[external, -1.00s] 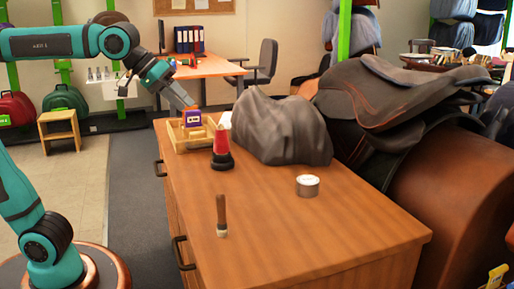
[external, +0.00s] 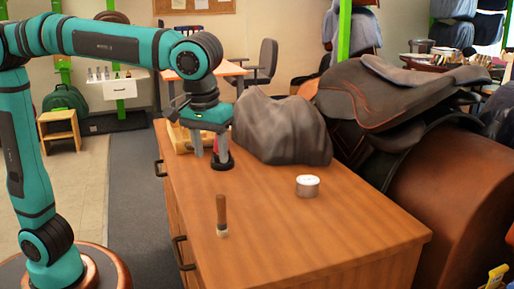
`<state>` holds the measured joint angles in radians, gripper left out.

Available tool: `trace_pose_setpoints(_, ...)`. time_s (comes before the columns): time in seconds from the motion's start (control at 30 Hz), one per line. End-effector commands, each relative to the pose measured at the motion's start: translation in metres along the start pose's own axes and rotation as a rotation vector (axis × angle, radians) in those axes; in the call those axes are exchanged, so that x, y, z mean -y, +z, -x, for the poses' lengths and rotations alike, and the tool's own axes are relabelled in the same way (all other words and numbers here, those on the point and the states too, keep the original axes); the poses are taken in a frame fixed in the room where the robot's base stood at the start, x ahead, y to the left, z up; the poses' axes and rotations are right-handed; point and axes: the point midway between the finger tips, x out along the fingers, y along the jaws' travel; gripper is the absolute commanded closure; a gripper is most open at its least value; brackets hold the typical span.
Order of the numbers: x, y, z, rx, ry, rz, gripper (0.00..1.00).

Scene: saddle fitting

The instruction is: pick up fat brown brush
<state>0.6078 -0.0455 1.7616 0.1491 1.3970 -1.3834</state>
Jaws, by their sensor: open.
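A brush with a brown handle (external: 221,208) and a pale lower end is on the wooden cabinet top, near its front left part. It looks upright, handle up, but I cannot be sure. My gripper (external: 207,155) points down over the back left of the top, beyond the brush and apart from it. It is open, and I see nothing held in it. It hides most of a red item whose dark base (external: 223,164) shows beside the fingers, and part of the wooden tray (external: 181,145).
A grey draped lump (external: 282,130) stands at the back of the cabinet top (external: 310,235). A round white tin (external: 308,186) sits right of the brush. A dark saddle (external: 400,95) rests on a brown stand at the right. The wood around the brush is clear.

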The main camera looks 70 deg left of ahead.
Motion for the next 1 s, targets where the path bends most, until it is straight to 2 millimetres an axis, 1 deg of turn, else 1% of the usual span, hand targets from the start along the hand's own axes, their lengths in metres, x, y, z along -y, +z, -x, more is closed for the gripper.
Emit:
trace_pose_setpoints(0.03,0.001,0.000,-0.009,0.001,-0.003,0.000,0.51)
trace_pose_setpoints(0.2,0.001,0.000,-0.040,0.001,-0.003,-0.001,0.51)
trace_pose_setpoints(0.5,0.001,-0.001,-0.090,0.001,-0.001,-0.001,0.51)
trace_pose_setpoints(0.63,0.000,-0.001,-0.103,0.000,0.000,-0.001,0.51)
trace_pose_setpoints(0.87,0.000,-0.001,-0.113,0.000,0.001,-0.001,0.51)
trace_pose_setpoints(1.0,-0.001,-0.003,-0.127,0.001,-0.002,-0.002,0.51)
